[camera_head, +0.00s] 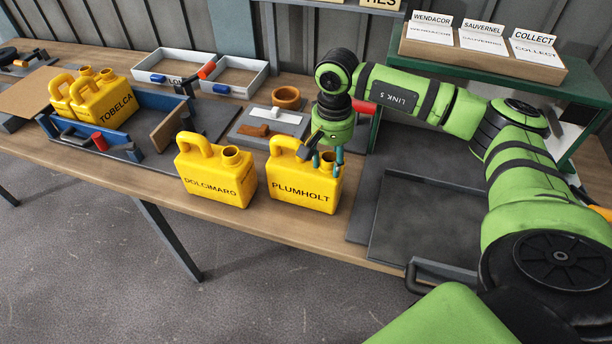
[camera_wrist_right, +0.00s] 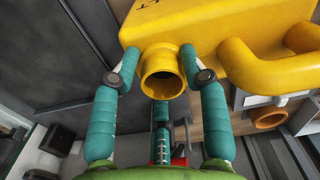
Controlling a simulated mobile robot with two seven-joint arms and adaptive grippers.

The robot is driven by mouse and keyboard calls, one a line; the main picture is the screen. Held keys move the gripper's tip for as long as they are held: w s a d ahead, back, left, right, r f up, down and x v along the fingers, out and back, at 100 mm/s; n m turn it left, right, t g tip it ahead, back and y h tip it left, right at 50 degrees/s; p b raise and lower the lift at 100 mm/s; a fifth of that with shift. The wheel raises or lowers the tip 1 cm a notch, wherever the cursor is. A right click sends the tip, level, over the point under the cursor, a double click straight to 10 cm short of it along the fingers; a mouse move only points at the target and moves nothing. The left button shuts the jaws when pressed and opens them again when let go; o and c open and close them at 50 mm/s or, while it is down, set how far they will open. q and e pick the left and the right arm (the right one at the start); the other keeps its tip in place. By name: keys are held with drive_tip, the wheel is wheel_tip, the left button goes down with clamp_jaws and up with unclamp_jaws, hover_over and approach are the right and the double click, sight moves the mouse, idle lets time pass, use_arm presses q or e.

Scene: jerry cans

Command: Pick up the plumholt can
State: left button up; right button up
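The yellow plumholt can (camera_head: 302,206) stands upright at the front of the workbench, its label facing me, with a handle at left and a round spout at right. My right gripper (camera_head: 328,161) points down over the can's spout end. In the right wrist view, its teal fingers (camera_wrist_right: 161,58) are open on either side of the open spout (camera_wrist_right: 163,75), with a small gap visible each side. The can's handle (camera_wrist_right: 275,68) lies off to the right there. My left gripper is not in view.
The yellow dolcimaro can (camera_head: 212,180) stands close at left. The tobelca can (camera_head: 103,104) and another yellow can sit in a blue holder at far left. White bins (camera_head: 240,76) stand behind. A dark tray (camera_head: 425,222) lies empty at right, below a green shelf (camera_head: 490,70).

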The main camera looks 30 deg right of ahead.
clamp_jaws()
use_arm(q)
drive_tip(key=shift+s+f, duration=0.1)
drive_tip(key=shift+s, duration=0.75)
